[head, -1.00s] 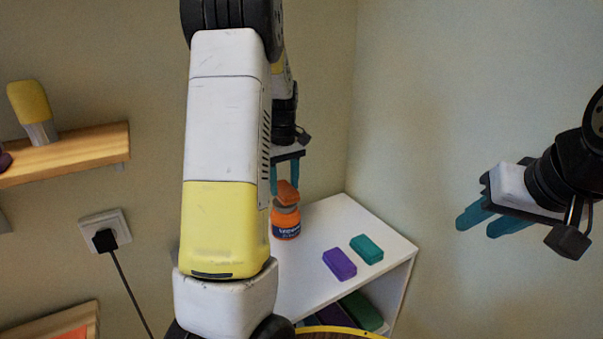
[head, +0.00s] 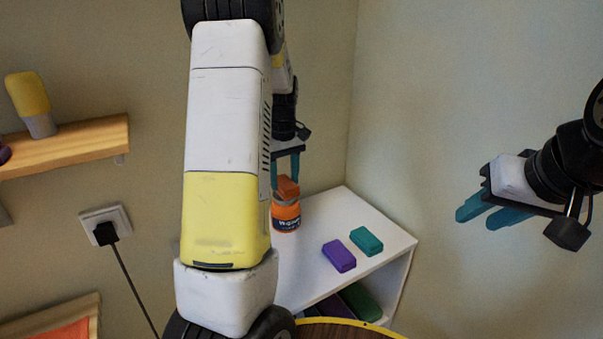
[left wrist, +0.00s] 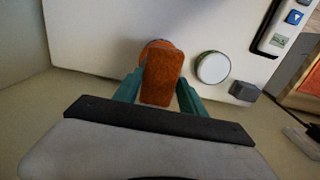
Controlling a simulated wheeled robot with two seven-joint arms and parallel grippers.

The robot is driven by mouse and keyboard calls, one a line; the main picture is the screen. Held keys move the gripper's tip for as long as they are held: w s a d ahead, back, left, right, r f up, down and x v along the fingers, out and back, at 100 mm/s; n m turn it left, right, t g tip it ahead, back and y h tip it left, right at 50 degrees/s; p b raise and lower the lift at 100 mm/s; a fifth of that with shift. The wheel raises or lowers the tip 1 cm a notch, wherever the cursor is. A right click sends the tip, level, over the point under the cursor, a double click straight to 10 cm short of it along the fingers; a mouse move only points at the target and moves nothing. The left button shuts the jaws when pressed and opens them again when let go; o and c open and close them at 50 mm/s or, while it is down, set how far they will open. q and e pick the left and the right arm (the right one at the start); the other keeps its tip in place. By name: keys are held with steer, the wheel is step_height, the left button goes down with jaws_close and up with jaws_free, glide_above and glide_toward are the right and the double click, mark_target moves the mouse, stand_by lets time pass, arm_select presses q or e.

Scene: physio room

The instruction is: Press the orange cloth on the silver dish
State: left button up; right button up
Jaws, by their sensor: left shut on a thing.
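My left gripper (left wrist: 160,92) is shut on an orange-brown flat rectangular piece, the orange cloth (left wrist: 163,75). In the head view the gripper (head: 286,172) points down at the white shelf unit, with the cloth (head: 287,188) directly above an orange jar (head: 286,217). I cannot tell whether cloth and jar touch. In the left wrist view the cloth covers most of the jar (left wrist: 152,44). A round thing with a pale top (left wrist: 212,67) stands to its right; I cannot tell whether it is the silver dish. My right gripper (head: 488,213) is open and empty.
The white shelf unit (head: 385,226) carries a purple block (head: 339,256) and a teal block (head: 366,241). Walls rise behind and to the right. My left arm hides part of the unit. A wooden wall shelf (head: 70,150) is at left, above a socket with a black plug (head: 106,234).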

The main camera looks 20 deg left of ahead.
mark_target(285, 182)
arm_select(q)
steer(key=shift+f, duration=0.95)
stand_by(0.6)
steer(key=shift+r, duration=0.1)
stand_by(0.4)
steer(key=shift+r, duration=3.45)
